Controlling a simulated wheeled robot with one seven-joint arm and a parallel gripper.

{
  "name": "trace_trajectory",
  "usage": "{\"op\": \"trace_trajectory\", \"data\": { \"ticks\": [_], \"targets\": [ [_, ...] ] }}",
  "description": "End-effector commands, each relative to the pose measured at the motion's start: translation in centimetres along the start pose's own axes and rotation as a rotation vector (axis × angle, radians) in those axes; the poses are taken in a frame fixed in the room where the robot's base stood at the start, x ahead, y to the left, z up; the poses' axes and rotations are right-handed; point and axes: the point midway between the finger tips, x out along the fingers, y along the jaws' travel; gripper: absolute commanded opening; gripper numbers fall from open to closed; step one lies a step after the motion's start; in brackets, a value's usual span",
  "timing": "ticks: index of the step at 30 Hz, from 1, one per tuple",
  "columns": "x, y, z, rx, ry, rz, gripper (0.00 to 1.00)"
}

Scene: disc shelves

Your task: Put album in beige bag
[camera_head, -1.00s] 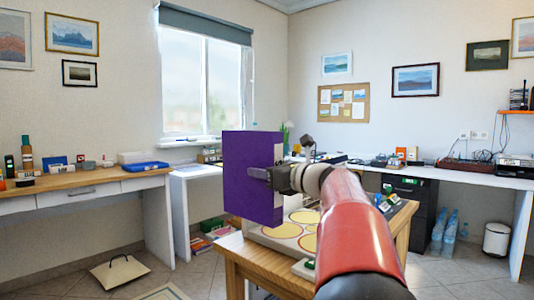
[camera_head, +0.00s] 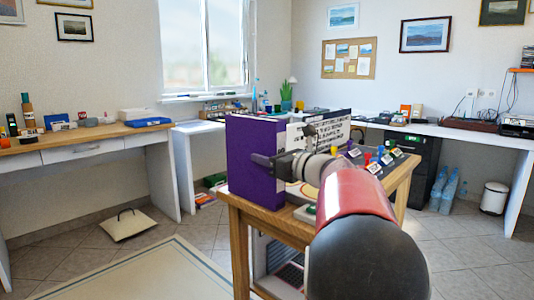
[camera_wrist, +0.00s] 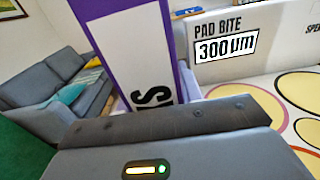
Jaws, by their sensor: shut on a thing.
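The purple album (camera_head: 256,160) is upright at the middle of the head view, above the left end of the wooden table. My gripper (camera_head: 268,162) is shut on its near edge. In the wrist view the album (camera_wrist: 98,9) rises beyond the dark gripper bar (camera_wrist: 190,118), its white label facing me with part of large black lettering. The fingertips are hidden there. The beige bag (camera_head: 126,224), flat with a dark handle, lies on the floor at the left, well apart from the album. Whether the album touches the table is not clear.
The wooden table (camera_head: 242,212) carries a white board with printed text (camera_head: 325,128) and colored pieces (camera_head: 383,158). A wooden-topped desk (camera_head: 88,132) stands at the left. Tiled floor and a pale rug (camera_head: 135,272) lie open between desk and table. A grey sofa (camera_wrist: 60,85) shows in the wrist view.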

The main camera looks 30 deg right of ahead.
Motion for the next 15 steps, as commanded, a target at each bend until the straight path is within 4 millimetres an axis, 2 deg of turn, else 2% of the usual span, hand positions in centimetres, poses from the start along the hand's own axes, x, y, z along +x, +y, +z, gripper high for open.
{"op": "trace_trajectory", "data": {
  "ticks": [1, 6, 7, 11, 15],
  "targets": [
    [-0.06, 0.06, 0.45, -0.003, -0.007, 0.001, 0.0],
    [-0.06, 0.04, 0.18, -0.003, -0.007, 0.0, 0.0],
    [-0.02, -0.01, -0.16, 0.0, 0.0, 0.0, 0.39],
    [-0.01, -0.01, -0.11, 0.0, 0.0, 0.0, 0.56],
    [-0.01, -0.01, -0.11, 0.0, 0.0, 0.0, 0.58]
  ]
}}
